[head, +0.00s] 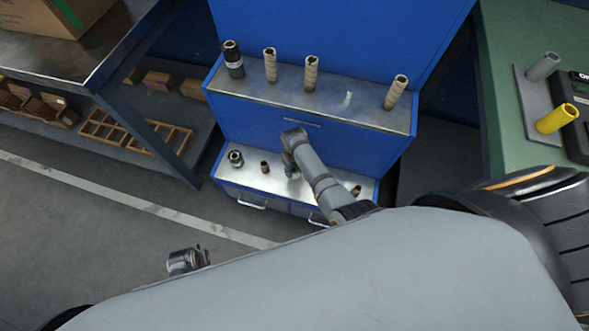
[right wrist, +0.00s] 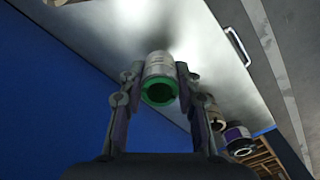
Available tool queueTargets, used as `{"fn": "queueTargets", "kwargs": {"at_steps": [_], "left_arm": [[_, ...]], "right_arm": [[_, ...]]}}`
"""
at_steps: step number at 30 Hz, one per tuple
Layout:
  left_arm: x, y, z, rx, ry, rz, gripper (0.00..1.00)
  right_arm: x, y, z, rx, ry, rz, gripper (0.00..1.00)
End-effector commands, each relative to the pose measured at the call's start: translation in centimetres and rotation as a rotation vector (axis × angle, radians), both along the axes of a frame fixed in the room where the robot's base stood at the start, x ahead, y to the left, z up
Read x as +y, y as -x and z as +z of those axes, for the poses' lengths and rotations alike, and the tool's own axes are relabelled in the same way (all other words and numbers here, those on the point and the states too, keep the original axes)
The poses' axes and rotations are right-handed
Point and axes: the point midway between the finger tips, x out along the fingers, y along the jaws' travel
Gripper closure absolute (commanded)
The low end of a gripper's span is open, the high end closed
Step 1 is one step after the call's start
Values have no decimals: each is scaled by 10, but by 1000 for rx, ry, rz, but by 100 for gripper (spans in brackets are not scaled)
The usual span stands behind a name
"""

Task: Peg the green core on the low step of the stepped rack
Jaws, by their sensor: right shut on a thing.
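The blue stepped rack (head: 300,130) has a high step and a low step (head: 325,190) with grey metal tops. My right gripper (head: 291,171) is over the low step, shut on the green core. In the right wrist view, the green core (right wrist: 159,91) is a pale cylinder with a green ring at the near end, between the two fingers of the right gripper (right wrist: 156,82). Its far end points at the metal top; whether it touches or sits on a peg is hidden. My left gripper (head: 188,260) is over the floor, far from the rack; its fingers are unclear.
On the low step are a dark-ringed core (head: 236,158), a small brown core (head: 265,167) and another (head: 357,190) near my right arm. The high step (head: 330,98) holds several upright rolls and a short bare peg (head: 348,98). A green bench (head: 505,130) stands right.

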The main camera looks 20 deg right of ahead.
Motion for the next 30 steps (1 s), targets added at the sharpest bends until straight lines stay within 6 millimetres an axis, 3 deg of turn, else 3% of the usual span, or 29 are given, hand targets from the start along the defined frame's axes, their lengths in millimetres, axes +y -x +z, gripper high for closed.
{"fn": "queueTargets", "kwargs": {"at_steps": [14, 30], "left_arm": [[0, 0, -2, 0, 0, 0, 100], [0, 0, -15, 0, 0, 0, 100]], "right_arm": [[0, 0, -2, -1, 0, 0, 93], [0, -1, -21, 0, 0, 0, 93]]}}
